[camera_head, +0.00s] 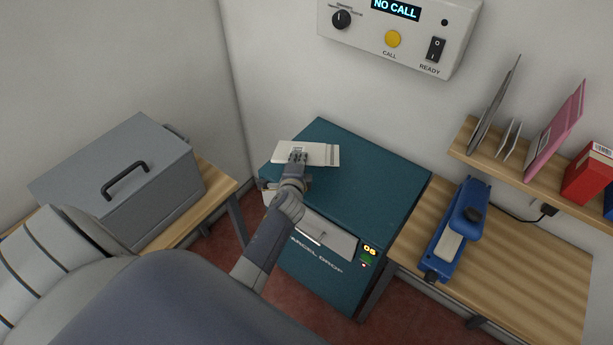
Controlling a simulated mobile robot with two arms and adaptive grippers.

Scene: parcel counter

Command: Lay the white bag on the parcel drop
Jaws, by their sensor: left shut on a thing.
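The white bag (321,153) is flat and lies over the back left part of the teal top of the parcel drop (371,181). My left gripper (298,156) is shut on the near edge of the white bag. Whether the bag rests fully on the top or is held just above it I cannot tell. The parcel drop's front has a pale flap with a handle and a small lit display reading 06. My right gripper is not in view.
A grey lidded box (124,172) stands on a wooden table at left. At right, a blue device (455,230) sits on a wooden table under a shelf (538,176) with envelopes and a red box (588,174). A control panel (400,32) hangs on the wall.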

